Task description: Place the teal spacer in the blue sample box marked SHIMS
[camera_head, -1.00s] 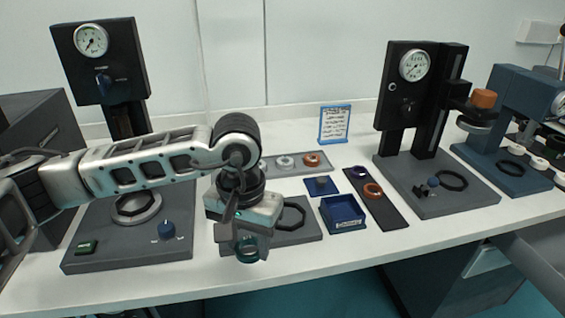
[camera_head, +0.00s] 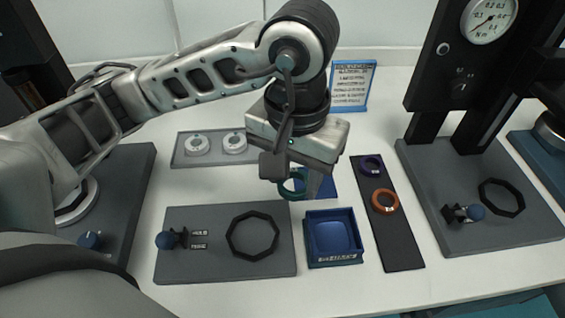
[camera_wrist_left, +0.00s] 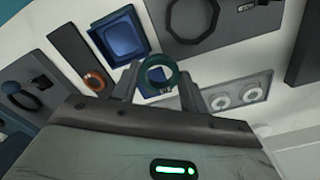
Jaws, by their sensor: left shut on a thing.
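The teal spacer (camera_head: 292,185) is a ring held at the tips of my left gripper (camera_head: 291,178), above the table just behind the box. In the left wrist view the teal spacer (camera_wrist_left: 159,74) sits between the two fingers of my left gripper (camera_wrist_left: 157,80). The blue sample box (camera_head: 333,238) stands open on the table with a label on its front, too small to read surely. It also shows in the left wrist view (camera_wrist_left: 122,37), apart from the spacer. The box looks empty inside. My right gripper is not in view.
A dark strip (camera_head: 401,250) with a purple ring (camera_head: 371,165) and an orange ring (camera_head: 385,201) lies right of the box. A grey plate (camera_head: 190,262) with an octagonal ring lies left. A grey tray (camera_head: 184,160) with pale discs and a sign (camera_head: 351,85) are behind.

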